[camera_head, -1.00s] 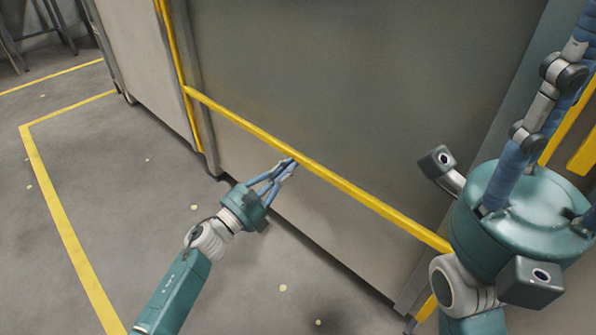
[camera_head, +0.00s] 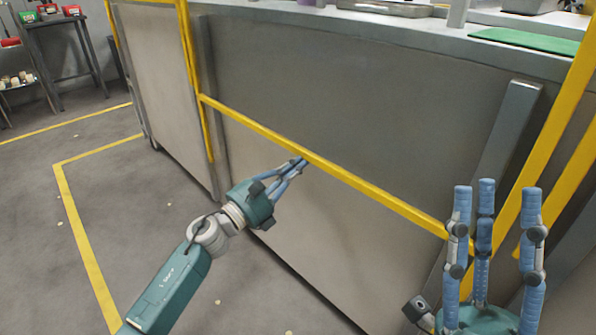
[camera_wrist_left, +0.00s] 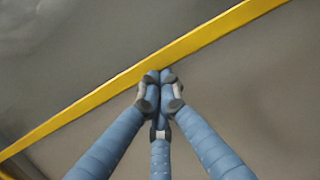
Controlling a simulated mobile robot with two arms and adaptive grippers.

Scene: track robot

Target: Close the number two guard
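A yellow horizontal bar (camera_head: 340,172) runs across a grey panel (camera_head: 330,75), between yellow posts at left and right. No number shows, so I cannot tell whether it belongs to the number two guard. My left gripper (camera_head: 300,164) has its fingers drawn together, with the tips at the bar's lower edge. In the left wrist view the tips (camera_wrist_left: 160,78) meet just under the bar (camera_wrist_left: 190,44) and overlap its edge; I cannot tell whether they touch it. My right gripper (camera_head: 495,190) is at the lower right, fingers upright, spread and empty.
A counter with a green mat (camera_head: 525,40) tops the panel. A yellow post (camera_head: 555,120) stands close behind my right gripper. Yellow floor lines (camera_head: 80,230) mark open floor at left. A dark table (camera_head: 65,50) stands at the back left.

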